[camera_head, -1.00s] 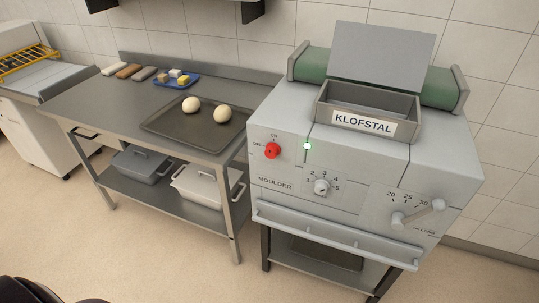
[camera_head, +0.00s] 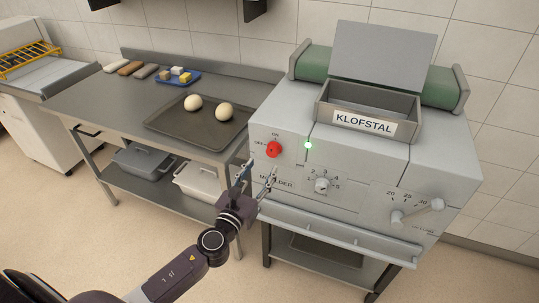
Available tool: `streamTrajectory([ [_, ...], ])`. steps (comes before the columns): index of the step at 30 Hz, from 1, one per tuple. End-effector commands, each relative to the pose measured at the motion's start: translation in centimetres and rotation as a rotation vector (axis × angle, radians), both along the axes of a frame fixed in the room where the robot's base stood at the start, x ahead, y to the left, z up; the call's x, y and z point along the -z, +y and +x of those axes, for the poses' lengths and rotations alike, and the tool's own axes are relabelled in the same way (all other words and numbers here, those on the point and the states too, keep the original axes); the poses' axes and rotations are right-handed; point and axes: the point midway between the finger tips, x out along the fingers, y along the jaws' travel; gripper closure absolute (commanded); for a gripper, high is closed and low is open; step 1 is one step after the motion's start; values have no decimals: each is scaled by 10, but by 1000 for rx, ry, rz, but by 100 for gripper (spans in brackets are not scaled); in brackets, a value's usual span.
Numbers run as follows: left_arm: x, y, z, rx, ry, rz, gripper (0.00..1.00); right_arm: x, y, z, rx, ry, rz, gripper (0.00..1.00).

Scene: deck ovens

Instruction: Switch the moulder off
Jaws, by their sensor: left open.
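The moulder (camera_head: 290,190) is a grey machine at the right, marked KLOFSTAL on its hopper. Its red rotary switch (camera_head: 274,149) sits at the front's upper left, with ON printed above it and OFF to its left. A green lamp (camera_head: 308,145) beside the switch is lit. My left gripper (camera_head: 258,174) is open and empty in front of the moulder's left front edge, below and slightly left of the switch, apart from it in the picture. It partly covers the MOULDER lettering. My right gripper is not in view.
A steel table (camera_head: 92,101) at the left holds a dark tray (camera_head: 160,126) with two dough balls, a blue tray and several loaf-shaped items. A numbered dial (camera_head: 322,185) and a lever (camera_head: 418,212) are on the moulder's front. A rail runs along below them.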

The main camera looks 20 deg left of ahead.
Motion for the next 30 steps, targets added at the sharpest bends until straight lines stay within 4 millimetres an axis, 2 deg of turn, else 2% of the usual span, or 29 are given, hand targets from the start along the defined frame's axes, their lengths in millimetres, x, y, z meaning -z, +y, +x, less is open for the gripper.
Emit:
streamTrajectory([
  [9,0,1,45,-3,1,-6,54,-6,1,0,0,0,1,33],
  [15,1,0,67,-2,2,-6,54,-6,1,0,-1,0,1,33],
  [27,2,0,74,-1,4,-7,54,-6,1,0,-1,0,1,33],
  [30,2,0,73,-1,4,-7,65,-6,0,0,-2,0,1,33],
])
